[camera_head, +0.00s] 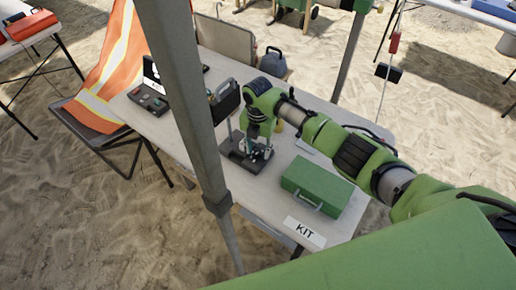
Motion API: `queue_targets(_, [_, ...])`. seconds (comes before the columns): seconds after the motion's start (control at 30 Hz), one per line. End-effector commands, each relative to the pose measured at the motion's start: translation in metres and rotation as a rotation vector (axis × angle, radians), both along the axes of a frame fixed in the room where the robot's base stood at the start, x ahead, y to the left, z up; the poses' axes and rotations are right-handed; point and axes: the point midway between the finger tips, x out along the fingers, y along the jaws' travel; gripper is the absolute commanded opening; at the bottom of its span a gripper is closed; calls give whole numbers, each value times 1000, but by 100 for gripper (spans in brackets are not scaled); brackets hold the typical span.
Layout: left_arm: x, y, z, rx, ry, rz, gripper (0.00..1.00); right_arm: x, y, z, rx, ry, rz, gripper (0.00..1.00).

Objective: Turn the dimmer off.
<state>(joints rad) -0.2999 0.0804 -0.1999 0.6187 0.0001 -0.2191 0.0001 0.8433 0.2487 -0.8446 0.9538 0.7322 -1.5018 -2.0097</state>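My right gripper (259,148) points down over a small dark tray-like base (238,166) on the white table. Its fingers are among small parts on that base, and their opening is too small to make out. I cannot pick out the dimmer with certainty; it may be among the small parts at the gripper or hidden by it. My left gripper is not in view.
A green case (317,187) sits right of the base, near a "KIT" label (305,232). A grey post (190,100) stands in front of the table (268,205). An open dark case (150,98) lies behind the post. An orange vest (108,75) drapes a chair.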

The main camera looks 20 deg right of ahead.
Motion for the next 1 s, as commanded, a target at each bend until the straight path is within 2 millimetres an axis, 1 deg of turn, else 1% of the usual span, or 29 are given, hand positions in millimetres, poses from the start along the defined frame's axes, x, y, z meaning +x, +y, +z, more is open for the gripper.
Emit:
queue_targets(0.07, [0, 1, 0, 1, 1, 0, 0, 0, 0, 3, 1, -1, 0, 36])
queue_targets(0.17, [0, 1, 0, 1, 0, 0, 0, 1, 0, 15, 1, -3, 1, 36])
queue_targets(0.27, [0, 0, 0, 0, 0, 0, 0, 1, 0, 34, 1, -4, 2, 36])
queue_targets(0.4, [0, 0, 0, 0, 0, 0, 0, 2, 0, 65, 1, -5, 2, 36])
queue_targets(0.6, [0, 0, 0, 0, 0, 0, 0, 1, 0, 102, 0, -4, 1, 36])
queue_targets(0.7, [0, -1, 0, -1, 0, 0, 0, 1, 0, 112, 0, -1, 0, 36])
queue_targets(0.8, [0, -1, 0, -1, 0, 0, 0, 1, 0, 119, 1, -2, 0, 36])
queue_targets(1.0, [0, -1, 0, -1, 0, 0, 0, 0, 0, 121, 0, -1, 0, 36])
